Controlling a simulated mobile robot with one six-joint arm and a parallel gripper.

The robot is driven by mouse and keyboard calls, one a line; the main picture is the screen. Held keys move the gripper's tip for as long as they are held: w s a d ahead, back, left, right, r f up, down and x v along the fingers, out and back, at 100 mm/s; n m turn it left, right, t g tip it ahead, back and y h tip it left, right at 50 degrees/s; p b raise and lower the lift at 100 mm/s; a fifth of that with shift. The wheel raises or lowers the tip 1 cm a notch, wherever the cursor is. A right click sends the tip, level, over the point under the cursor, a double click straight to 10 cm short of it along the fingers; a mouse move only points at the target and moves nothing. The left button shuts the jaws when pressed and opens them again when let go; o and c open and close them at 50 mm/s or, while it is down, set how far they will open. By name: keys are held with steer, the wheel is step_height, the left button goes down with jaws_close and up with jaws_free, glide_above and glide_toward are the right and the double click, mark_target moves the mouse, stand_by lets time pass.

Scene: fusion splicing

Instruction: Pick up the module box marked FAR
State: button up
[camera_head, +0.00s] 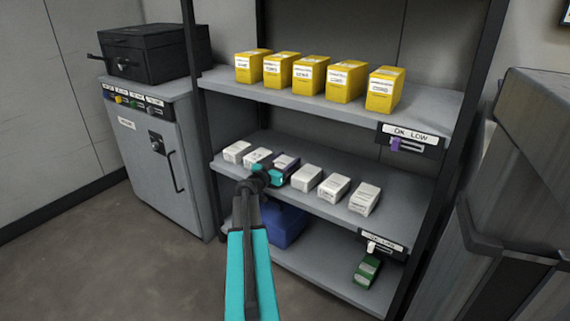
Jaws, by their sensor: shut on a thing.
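Several small white module boxes stand in a row on the middle shelf (395,222). Two of them, the far-left box (237,152) and the box beside it (257,158), are left of my gripper. Three more, including the far-right box (365,199), are to its right. My teal and black gripper (274,177) reaches into the row and is shut on a module box with a pale label and a purplish side (287,162), which is partly hidden by the gripper. The print on the boxes is too small to read, so I cannot tell which is marked FAR.
Several yellow boxes (310,75) stand on the upper shelf. A blue container (288,226) and a green box (367,271) are on the lower shelf. A grey cabinet (150,165) with a black case (153,52) stands at left. A dark shelf post is at right.

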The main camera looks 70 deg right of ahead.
step_height(320, 180, up, 18)
steer(key=p, duration=0.4)
stand_by(0.9)
